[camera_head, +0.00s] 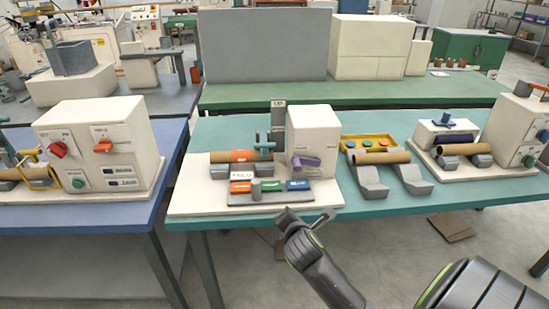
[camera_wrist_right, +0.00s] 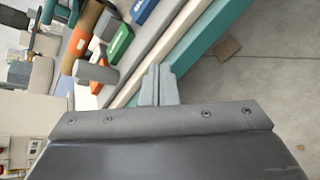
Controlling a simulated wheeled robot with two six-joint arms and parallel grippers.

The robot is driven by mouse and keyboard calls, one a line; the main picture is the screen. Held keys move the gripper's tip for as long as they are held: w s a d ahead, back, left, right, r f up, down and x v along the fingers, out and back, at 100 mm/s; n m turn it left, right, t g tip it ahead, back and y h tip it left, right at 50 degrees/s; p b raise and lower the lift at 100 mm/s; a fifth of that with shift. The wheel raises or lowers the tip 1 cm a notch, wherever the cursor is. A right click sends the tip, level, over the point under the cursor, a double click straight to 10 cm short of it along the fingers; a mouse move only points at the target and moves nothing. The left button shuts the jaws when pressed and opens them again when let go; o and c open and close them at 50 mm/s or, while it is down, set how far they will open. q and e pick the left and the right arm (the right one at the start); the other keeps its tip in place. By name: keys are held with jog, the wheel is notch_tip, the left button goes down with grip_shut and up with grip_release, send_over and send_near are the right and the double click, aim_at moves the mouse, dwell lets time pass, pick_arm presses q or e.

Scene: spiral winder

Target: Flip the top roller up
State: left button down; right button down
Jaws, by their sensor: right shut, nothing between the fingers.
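The middle winder has a brown tube with an orange band (camera_head: 239,156) lying level across it. A teal T-shaped part (camera_head: 264,146), possibly the top roller with its handle, stands by the tube's right end. A grey post marked UP (camera_head: 278,120) rises behind it. My right gripper (camera_head: 322,216) is shut and empty at the table's front edge, in front of the winder and apart from it. Its closed fingertips show in the right wrist view (camera_wrist_right: 158,84), where the orange-banded tube (camera_wrist_right: 82,40) appears at upper left. My left gripper is not in view.
A front panel carries orange (camera_head: 241,187), green (camera_head: 271,185) and blue (camera_head: 298,184) blocks and a short grey cylinder (camera_head: 256,190). Grey cradles (camera_head: 372,181) stand farther right on the teal table (camera_head: 400,208).

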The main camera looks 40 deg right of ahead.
jog(key=w+d+r+n+t+h, duration=0.1)
jog(key=w+r+n+t, duration=0.2)
jog(key=w+r+n, duration=0.6)
jog(key=shift+d+n+h, duration=0.3)
jog(key=shift+n+h, duration=0.1)
jog(key=shift+w+r, duration=0.1)
jog(key=shift+w, duration=0.05)
jog(key=x, duration=1)
jog(key=shift+r, duration=0.15)
